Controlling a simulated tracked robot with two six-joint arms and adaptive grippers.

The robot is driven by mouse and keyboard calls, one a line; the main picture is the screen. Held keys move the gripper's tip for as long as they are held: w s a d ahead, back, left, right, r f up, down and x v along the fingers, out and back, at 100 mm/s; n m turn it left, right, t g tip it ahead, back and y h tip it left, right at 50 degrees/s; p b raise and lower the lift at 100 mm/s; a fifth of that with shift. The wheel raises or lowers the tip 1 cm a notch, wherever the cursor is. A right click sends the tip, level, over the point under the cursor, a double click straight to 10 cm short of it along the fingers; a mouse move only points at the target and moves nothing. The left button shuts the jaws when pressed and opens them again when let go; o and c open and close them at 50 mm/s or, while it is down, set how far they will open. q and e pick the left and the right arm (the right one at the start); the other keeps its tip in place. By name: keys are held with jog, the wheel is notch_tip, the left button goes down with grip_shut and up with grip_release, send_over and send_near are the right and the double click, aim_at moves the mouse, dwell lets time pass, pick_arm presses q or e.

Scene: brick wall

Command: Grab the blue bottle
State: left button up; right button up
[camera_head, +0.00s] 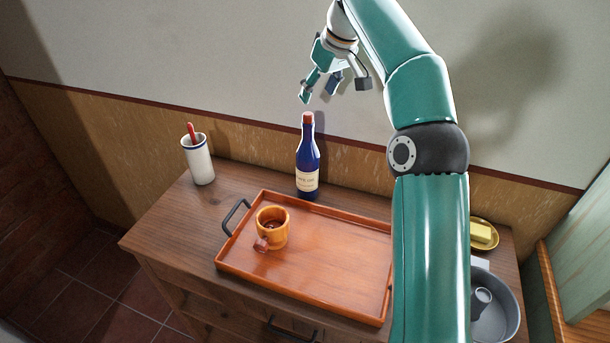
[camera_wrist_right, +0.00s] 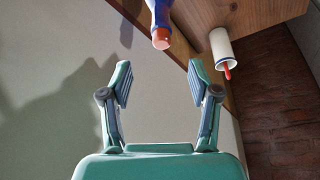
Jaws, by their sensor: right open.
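The blue bottle (camera_head: 307,165) with a red cap and a cream label stands upright at the back of the wooden cabinet, behind the tray. Its red-capped neck also shows at the top of the right wrist view (camera_wrist_right: 161,30). My right gripper (camera_head: 320,91) is above the bottle's cap in the head view, pointing downward. In the right wrist view my right gripper (camera_wrist_right: 160,85) has its two fingers wide apart with nothing between them. The bottle's cap lies beyond the fingertips, apart from them. My left gripper is not in view.
A white cup (camera_head: 199,162) with a red item stands left of the bottle. An orange tray (camera_head: 335,270) holds an orange mug (camera_head: 272,229). A yellow dish (camera_head: 484,235) and a grey pan (camera_head: 499,312) are at right, partly behind my arm. The wall is close behind the bottle.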

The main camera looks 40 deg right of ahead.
aim_at(305, 124)
jog(key=b+x, duration=0.1)
jog(key=x, duration=0.5)
jog(key=shift+w+a+r, duration=0.1)
jog(key=shift+a, duration=0.05)
jog(key=shift+b+x, duration=0.35)
jog(key=shift+x, duration=2.85)
jog(key=shift+s, duration=0.2)
